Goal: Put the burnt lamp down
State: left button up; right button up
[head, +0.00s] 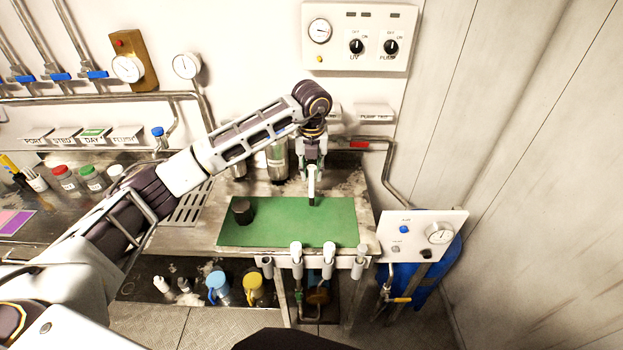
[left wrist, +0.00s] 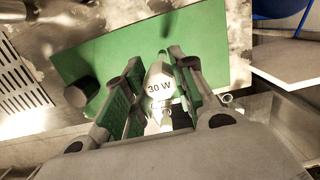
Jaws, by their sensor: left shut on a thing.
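The burnt lamp is a pale tube; in the left wrist view the lamp (left wrist: 160,88) shows a "30 W" label. In the head view the lamp (head: 311,184) hangs upright with a dark lower end over the green mat (head: 275,222). My left gripper (head: 312,162) is shut on its upper part. In the left wrist view the fingers of the left gripper (left wrist: 158,105) stand on both sides of it. I cannot tell whether the lamp's lower end touches the mat. My right gripper is not in view.
A dark round cap (head: 243,211) stands on the mat's left part. Several white-topped tubes (head: 296,252) line the bench's front edge. A metal bottle (head: 277,160) stands behind the mat. The control panel (head: 423,232) is right of the bench. The mat's middle is clear.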

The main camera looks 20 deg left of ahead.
aim_at(311, 178)
pick_arm(q)
jog(key=shift+f+p, duration=0.3)
jog(key=shift+f, duration=1.6)
jog(key=o, duration=1)
jog(key=shift+c, duration=0.2)
jog(key=r, duration=0.3)
jog(key=s+r+b, duration=0.1)
jog(key=r, duration=0.3)
jog(key=r+b, duration=0.1)
jog(key=r, duration=0.3)
jog(key=shift+s+d+r, duration=0.15)
jog(key=shift+d+r, duration=0.05)
jog(key=shift+s+r, duration=0.1)
jog(key=shift+r, duration=0.25)
